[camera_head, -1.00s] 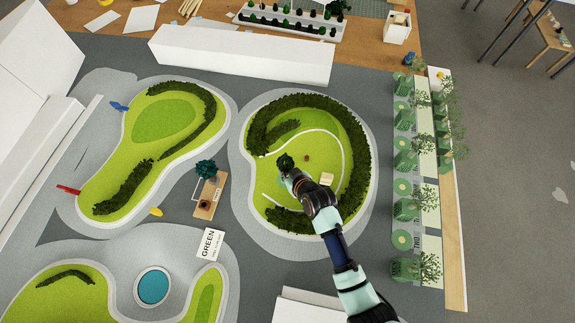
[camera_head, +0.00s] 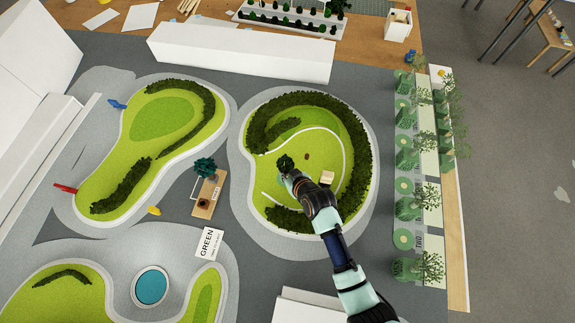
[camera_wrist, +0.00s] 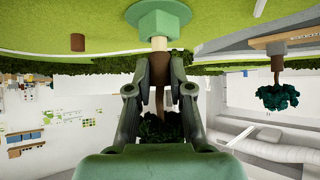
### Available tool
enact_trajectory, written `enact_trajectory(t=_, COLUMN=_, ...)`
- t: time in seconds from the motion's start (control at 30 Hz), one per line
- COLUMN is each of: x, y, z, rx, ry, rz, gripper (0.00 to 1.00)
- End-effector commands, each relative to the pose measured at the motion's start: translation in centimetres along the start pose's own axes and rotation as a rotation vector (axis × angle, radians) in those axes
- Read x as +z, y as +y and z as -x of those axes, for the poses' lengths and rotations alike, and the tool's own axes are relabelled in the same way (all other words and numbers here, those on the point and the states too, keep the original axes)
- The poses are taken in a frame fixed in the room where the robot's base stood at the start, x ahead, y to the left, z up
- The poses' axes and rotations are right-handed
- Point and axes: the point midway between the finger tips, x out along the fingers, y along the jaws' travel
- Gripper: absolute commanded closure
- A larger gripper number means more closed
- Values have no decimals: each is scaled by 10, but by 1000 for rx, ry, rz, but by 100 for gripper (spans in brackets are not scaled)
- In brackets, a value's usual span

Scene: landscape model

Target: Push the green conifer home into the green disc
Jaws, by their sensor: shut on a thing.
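The green conifer (camera_head: 285,162) is at my gripper on the middle green island in the head view. In the wrist view, which shows the scene upside down, its dark foliage (camera_wrist: 158,128) shows between my gripper's fingers (camera_wrist: 158,85). The fingers are shut on its brown trunk. A pale peg runs from the trunk to the green disc (camera_wrist: 158,18), a hexagonal piece on the grass. The peg's end meets the disc in this view, and a length of peg shows outside it. How deep it sits I cannot tell.
A short brown cylinder (camera_wrist: 78,42) stands on the grass near the disc. A cream block (camera_head: 326,178) shows beside my wrist. Dark hedges (camera_head: 360,150) curve around the island. Another dark tree (camera_head: 205,167) stands on a wooden board to the left.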

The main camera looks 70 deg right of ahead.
Motion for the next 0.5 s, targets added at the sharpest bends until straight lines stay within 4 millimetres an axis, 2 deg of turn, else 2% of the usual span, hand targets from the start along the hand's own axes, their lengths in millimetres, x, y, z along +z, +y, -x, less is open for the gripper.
enact_trajectory(t=0.5, x=11, y=0, z=-9, rx=0, ry=0, rz=0, gripper=100)
